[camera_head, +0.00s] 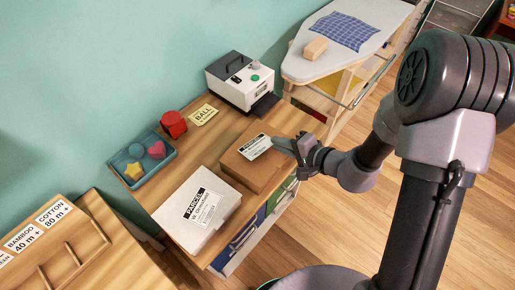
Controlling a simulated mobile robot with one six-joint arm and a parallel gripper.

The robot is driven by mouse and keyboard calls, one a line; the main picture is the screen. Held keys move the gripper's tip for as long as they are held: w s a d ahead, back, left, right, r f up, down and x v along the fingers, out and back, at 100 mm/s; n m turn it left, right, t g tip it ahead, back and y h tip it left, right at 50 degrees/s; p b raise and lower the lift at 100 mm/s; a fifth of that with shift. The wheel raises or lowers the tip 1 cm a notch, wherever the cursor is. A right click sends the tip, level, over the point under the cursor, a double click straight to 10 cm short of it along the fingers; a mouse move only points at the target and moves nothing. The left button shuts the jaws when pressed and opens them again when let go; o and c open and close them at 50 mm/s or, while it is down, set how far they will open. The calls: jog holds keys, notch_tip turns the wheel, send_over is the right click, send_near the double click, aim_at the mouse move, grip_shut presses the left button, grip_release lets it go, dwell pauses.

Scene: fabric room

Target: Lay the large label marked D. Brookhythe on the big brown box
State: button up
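The big brown box (236,166) stands on the wooden table, right of a white box. A white label (254,147) with a dark header band shows at the box's upper right part; its name is too small to read. It looks flat over the box top, but I cannot tell whether it touches all over. My gripper (285,146) reaches in from the right, with its fingertips at the label's right edge. Whether the fingers are shut on the label or apart from it is not clear.
The white box (187,228) bears its own parcel label (203,206). A label printer (233,88), a yellow card (204,115), a red object (173,124) and a teal tray (168,167) with shapes stand behind. An ironing board (300,70) is at the back right.

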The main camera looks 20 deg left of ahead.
jog(key=v, duration=0.7)
notch_tip(320, 180, up, 7)
jog(key=s+d+p, duration=0.1)
jog(key=d+p, duration=0.1)
jog(key=p, duration=0.2)
jog(key=shift+d+r, duration=0.2)
jog(key=shift+r, duration=0.05)
jog(key=s+a+r+n+g+h+b, duration=0.1)
jog(key=s+r+n+g+b, duration=0.15)
jog(key=s+r, duration=0.5)
jog(key=s+d+r+m+t+h, duration=0.1)
jog(key=s+d+r+t+h, duration=0.1)
jog(key=s+d+r+h, duration=0.2)
jog(key=s+d+h+b, duration=0.1)
jog(key=s+d+h, duration=0.2)
jog(key=d, duration=0.4)
jog(key=shift+s+d+r+t+h, duration=0.3)
jog(key=shift+s+t+h, duration=0.1)
jog(key=shift+s, duration=0.15)
